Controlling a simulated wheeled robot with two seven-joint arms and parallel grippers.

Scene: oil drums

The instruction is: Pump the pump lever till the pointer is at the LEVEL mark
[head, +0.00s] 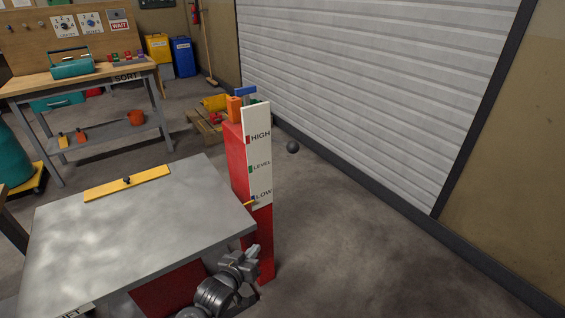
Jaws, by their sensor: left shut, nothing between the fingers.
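A red post (236,150) carries a white scale board (259,180) marked HIGH, LEVEL and LOW from top to bottom. The yellow pointer (249,204) is by the LOW mark, well below the green LEVEL mark (250,169). A dark round knob (292,147) shows right of the board, apart from it in the picture; it may be the pump lever's end, but no shaft is visible. My left gripper (253,252) is low in front of the red post, below the pointer and beside the table's near right corner. It is shut and empty. My right gripper is out of view.
A grey-topped table (120,240) with a yellow bar (127,183) stands left of the post. A wooden workbench (75,78) is at the back left. A crate of colored items (207,125) lies behind the post. The floor to the right is clear up to the shutter (370,75).

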